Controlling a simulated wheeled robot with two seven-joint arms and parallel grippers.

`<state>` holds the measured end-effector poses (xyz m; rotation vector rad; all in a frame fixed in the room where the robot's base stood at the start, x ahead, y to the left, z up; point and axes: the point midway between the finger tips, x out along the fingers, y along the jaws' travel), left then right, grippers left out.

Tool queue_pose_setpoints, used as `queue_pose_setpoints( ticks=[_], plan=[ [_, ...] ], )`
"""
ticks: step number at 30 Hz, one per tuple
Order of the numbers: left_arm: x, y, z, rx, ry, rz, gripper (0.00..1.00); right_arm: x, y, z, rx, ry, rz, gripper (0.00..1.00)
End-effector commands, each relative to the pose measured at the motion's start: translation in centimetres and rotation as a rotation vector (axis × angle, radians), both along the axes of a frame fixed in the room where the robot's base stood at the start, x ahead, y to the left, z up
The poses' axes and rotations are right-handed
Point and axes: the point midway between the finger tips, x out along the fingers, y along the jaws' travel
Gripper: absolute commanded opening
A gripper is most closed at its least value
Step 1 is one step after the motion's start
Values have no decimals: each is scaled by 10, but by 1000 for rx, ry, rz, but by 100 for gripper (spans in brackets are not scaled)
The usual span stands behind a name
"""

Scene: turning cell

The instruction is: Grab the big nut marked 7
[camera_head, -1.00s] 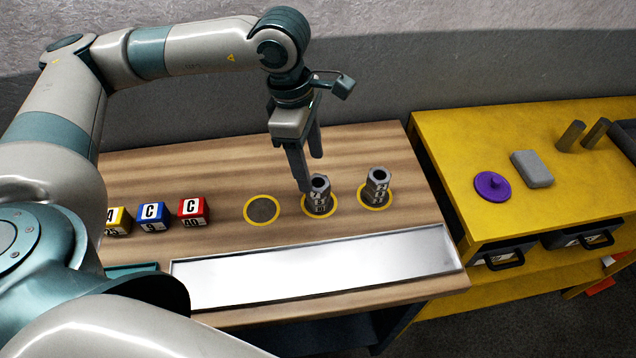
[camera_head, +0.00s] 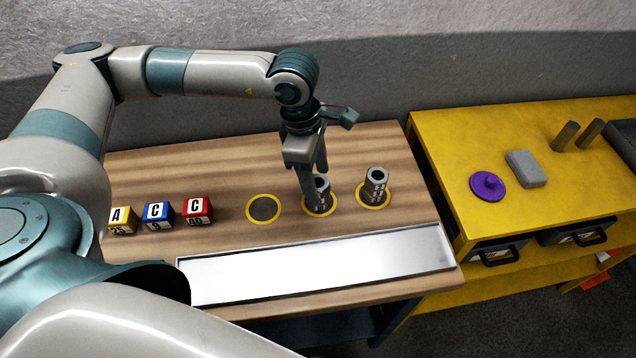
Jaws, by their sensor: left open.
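A stack of grey hex nuts (camera_head: 320,195) stands in the middle yellow-ringed circle on the wooden table. In this view its labels are too small and partly covered to read surely. A second grey nut stack (camera_head: 375,187) stands in the right circle, its white labels also too small to read. My left gripper (camera_head: 315,183) points down at the middle stack. Its jaws are open, with one finger in front of the stack's left side and the other behind its top. Whether the fingers touch the nuts cannot be told. My right gripper is out of view.
An empty yellow-ringed circle (camera_head: 263,208) lies to the left. Lettered cubes, yellow (camera_head: 122,219), blue (camera_head: 158,215) and red (camera_head: 197,210), stand farther left. A shiny metal tray (camera_head: 320,264) lies along the front edge. A yellow bench (camera_head: 440,150) to the right holds a purple disc (camera_head: 487,185) and a grey block (camera_head: 526,168).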

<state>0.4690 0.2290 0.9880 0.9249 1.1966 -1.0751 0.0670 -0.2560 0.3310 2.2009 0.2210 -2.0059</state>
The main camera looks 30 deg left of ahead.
Motion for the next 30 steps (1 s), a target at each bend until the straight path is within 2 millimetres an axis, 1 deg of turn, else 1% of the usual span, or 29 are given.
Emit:
queue_pose_setpoints(
  ticks=[3, 4, 5, 6, 8, 9, 10, 19, 23, 26, 30],
  plan=[
    [0, 0, 0, 0, 0, 0, 58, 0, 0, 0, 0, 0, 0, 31],
    [0, 0, 0, 0, 0, 0, 53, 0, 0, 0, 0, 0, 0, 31],
    [0, 0, 0, 0, 0, 0, 46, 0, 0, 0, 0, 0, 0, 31],
    [0, 0, 0, 0, 0, 0, 36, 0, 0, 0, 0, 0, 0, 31],
    [0, 0, 0, 0, 0, 0, 22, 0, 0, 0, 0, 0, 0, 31],
    [0, 0, 0, 0, 0, 0, 12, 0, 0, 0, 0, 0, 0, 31],
    [0, 0, 0, 0, 0, 0, 8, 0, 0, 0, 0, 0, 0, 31],
    [0, 0, 2, -1, -1, 0, 8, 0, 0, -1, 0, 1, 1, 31],
    [1, 0, 6, -2, -4, 0, 8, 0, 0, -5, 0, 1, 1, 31],
    [1, 0, 14, -1, -3, 0, 8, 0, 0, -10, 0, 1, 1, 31],
    [2, -1, 33, -2, -7, 0, 8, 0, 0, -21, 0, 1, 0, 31]
  ],
)
